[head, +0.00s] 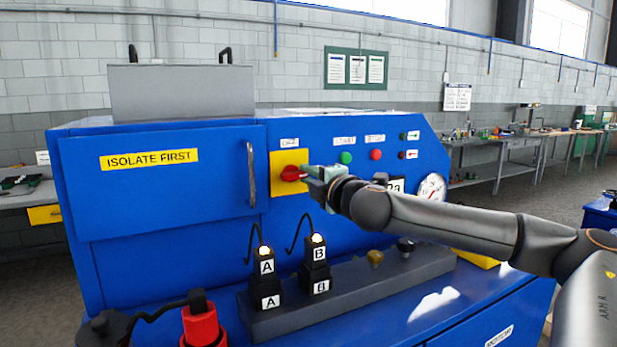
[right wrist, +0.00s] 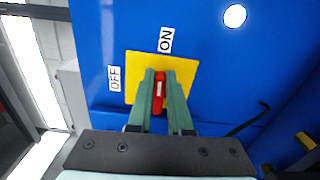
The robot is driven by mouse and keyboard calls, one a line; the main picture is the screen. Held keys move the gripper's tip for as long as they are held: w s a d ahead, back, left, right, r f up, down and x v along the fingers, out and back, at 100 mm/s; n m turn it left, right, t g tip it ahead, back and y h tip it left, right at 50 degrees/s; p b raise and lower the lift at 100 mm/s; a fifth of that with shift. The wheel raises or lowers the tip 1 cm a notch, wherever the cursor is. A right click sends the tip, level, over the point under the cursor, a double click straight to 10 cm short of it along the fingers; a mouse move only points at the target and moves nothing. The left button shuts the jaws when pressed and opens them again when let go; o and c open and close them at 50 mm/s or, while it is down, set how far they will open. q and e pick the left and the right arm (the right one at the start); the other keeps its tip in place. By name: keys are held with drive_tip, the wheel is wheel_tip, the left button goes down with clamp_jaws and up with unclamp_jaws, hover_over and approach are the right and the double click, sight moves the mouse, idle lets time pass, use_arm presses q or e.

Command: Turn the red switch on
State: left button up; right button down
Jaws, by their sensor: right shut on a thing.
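The red switch (head: 291,173) is a rotary handle on a yellow plate (head: 278,188) on the blue machine's front. An OFF label (head: 290,142) is above the plate. My right gripper (head: 312,175) comes from the right and is shut on the handle. In the right wrist view, the red switch (right wrist: 159,92) sits between the green fingers (right wrist: 160,103) of my right gripper. There the OFF label (right wrist: 115,78) is left of the plate and the ON label (right wrist: 166,40) above it. The handle's long side lines up roughly towards ON. My left gripper is not in view.
A green START button (head: 346,158) and a red STOP button (head: 376,155) are right of the switch. A cabinet handle (head: 252,174) stands out left of it. Below, blocks marked A (head: 266,268) and B (head: 318,252) stand on a grey bar (head: 350,296). A gauge (head: 432,187) is further right.

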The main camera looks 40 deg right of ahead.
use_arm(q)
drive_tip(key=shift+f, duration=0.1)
use_arm(e)
drive_tip(key=shift+m, duration=0.5)
drive_tip(key=c, duration=0.8)
unclamp_jaws()
drive_tip(key=shift+c, duration=0.2)
drive_tip(key=shift+s, duration=0.1)
use_arm(q)
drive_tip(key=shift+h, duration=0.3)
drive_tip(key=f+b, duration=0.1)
drive_tip(key=b, duration=0.1)
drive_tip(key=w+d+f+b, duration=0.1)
drive_tip(key=b, duration=0.1)
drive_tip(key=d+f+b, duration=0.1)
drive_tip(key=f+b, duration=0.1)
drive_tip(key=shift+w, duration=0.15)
use_arm(e)
drive_tip(key=v, duration=1.2)
